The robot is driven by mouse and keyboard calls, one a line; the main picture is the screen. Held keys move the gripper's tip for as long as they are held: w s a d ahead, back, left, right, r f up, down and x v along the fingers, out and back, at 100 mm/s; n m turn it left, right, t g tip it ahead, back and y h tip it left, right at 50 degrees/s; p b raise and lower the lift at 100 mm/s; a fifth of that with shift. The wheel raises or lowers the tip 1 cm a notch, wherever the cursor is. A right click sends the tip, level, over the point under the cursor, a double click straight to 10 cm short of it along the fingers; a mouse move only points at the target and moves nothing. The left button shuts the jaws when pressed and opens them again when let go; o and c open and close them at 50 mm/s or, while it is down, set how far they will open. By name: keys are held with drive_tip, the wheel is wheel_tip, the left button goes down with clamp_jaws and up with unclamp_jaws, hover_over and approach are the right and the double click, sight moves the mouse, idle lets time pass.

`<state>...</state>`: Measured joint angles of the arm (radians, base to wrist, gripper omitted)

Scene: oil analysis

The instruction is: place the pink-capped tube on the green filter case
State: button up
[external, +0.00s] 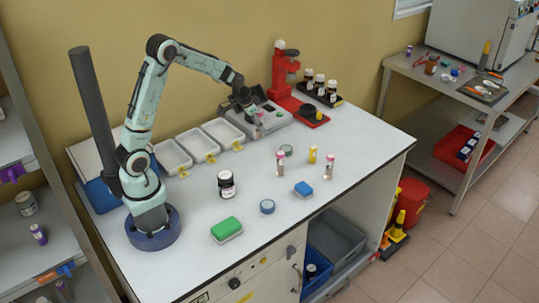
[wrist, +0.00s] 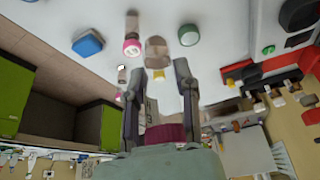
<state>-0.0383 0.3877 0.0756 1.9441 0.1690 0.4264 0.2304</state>
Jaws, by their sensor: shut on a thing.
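The green filter case (external: 226,227), with a pale base, lies at the bench's front left, far from my gripper. Its top looks bare.
Two other pink-capped tubes (external: 280,162) (external: 329,166) stand on the bench. White trays (external: 222,132) line the back.

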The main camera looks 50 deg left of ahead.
drive_tip(key=w+f, duration=0.3)
drive_tip(key=w, duration=0.1)
drive_tip(key=w+a+f, duration=0.1)
drive_tip(key=w+f, duration=0.2)
drive_tip(key=w, duration=0.2)
drive_tip(key=w+a+f, duration=0.1)
drive_tip(key=w+f, duration=0.2)
drive_tip(key=w, duration=0.1)
drive_tip(key=shift+w, duration=0.35)
drive_tip(key=shift+w+f, duration=0.15)
drive_tip(key=shift+f, duration=0.05)
drive_tip(key=shift+w+f, duration=0.2)
drive_tip(key=shift+f, duration=1.5)
drive_tip(key=shift+f, duration=0.1)
drive_tip(key=o, duration=0.9)
